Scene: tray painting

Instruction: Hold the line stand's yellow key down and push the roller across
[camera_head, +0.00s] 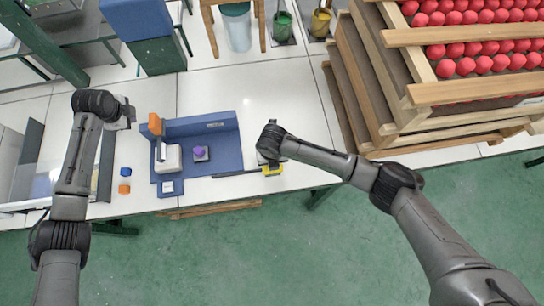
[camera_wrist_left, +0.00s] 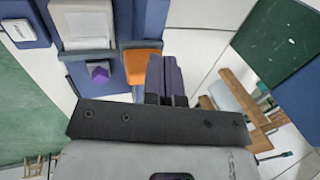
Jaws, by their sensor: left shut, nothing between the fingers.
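The blue line stand (camera_head: 226,140) lies on the white table, with a raised back wall. A white block (camera_head: 170,158) sits at its left end, with an upright orange piece (camera_head: 155,124) behind it. I cannot tell for certain which part is the roller. My left gripper (camera_head: 130,112) is shut and empty, above the table left of the orange piece. In the left wrist view its fingers (camera_wrist_left: 165,78) appear beside the orange piece (camera_wrist_left: 143,64).
A purple piece (camera_head: 200,152) sits on a grey base in the stand. Stacked wooden trays of red balls (camera_head: 466,66) stand at the right. A blue box (camera_head: 138,18) stands behind. Table behind the stand is clear.

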